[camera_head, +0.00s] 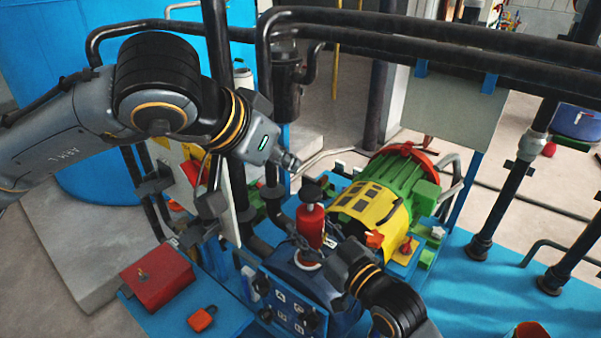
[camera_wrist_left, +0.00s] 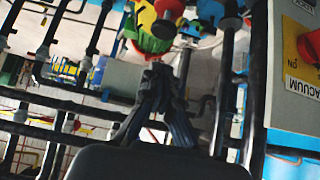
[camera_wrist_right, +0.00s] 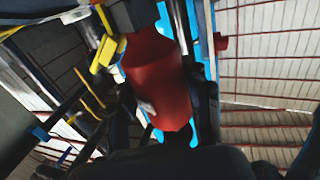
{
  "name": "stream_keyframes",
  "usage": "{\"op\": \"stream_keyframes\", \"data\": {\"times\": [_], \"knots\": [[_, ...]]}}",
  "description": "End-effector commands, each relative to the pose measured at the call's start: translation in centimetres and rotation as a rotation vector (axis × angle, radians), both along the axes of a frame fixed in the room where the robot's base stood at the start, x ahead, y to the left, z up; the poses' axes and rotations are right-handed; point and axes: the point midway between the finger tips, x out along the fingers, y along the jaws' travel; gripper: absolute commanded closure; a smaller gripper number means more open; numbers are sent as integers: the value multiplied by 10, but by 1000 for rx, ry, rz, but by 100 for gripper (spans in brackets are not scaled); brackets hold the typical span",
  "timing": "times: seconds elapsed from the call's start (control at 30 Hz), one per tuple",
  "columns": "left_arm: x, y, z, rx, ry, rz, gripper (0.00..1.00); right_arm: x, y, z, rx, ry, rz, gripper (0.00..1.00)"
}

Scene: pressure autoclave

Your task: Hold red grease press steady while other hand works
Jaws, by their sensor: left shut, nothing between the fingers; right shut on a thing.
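The red grease press (camera_head: 311,226) stands upright in the middle of the head view, with a black top. My right gripper (camera_head: 326,246) reaches it from the lower right and is shut on its red body. The head view partly hides the fingers. In the right wrist view the red body of the press (camera_wrist_right: 158,82) fills the space between the fingers. My left gripper (camera_head: 292,163) is shut and empty, just above and left of the black top, seemingly apart from it. Its closed fingertips (camera_wrist_left: 158,72) also show in the left wrist view.
A green and yellow motor (camera_head: 385,200) stands right of the press. A blue panel with black knobs (camera_head: 290,308) is in front. A red box (camera_head: 157,277) and a red padlock (camera_head: 202,318) sit at lower left. Black pipes (camera_head: 420,42) cross behind.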

Motion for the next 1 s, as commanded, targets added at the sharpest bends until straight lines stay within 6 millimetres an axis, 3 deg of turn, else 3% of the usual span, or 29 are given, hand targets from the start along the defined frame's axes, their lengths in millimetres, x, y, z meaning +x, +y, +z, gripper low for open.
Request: {"op": "stream_keyframes", "data": {"times": [0.27, 1.0], "knots": [[-16, 12, 21, -1, 0, -1, 100, 0, 0, 0, 0, 0, 1, 100], [-17, 12, 22, -1, 0, -1, 100, 0, 0, 0, 1, -1, 0, 100]]}}
